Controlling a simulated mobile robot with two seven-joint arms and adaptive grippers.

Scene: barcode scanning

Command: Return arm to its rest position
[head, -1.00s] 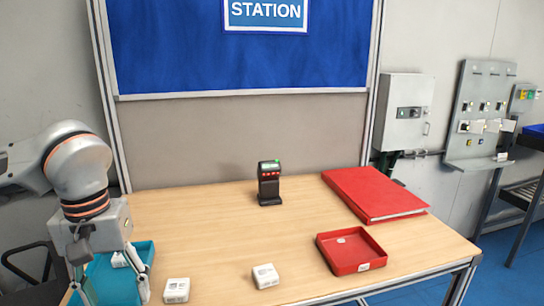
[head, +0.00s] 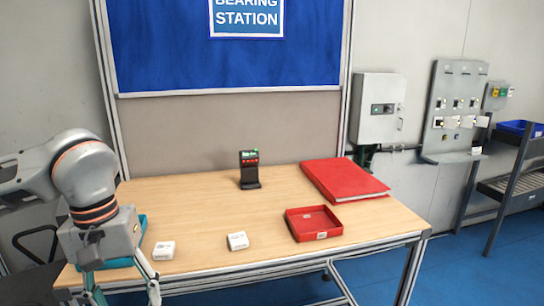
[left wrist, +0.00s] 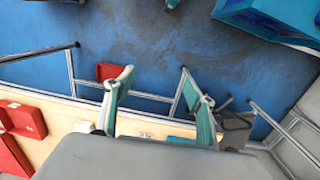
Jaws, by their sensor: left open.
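My left gripper (head: 122,288) is open and empty, low at the left of the head view, over the table's near-left edge. In the left wrist view its two teal-padded fingers (left wrist: 158,85) stand apart with nothing between them. A teal tray (head: 120,263) lies on the table behind it, mostly hidden by my wrist. Two small white boxes rest on the wooden table (head: 205,205): one (head: 164,251) just right of the gripper, one (head: 238,240) further right. My right gripper is not in view.
A black scanner (head: 249,170) stands upright at the table's back. A red tray (head: 314,223) and a red binder (head: 345,180) lie to the right. Blue floor (left wrist: 180,40) is open in front of the table. A rack (head: 510,185) stands far right.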

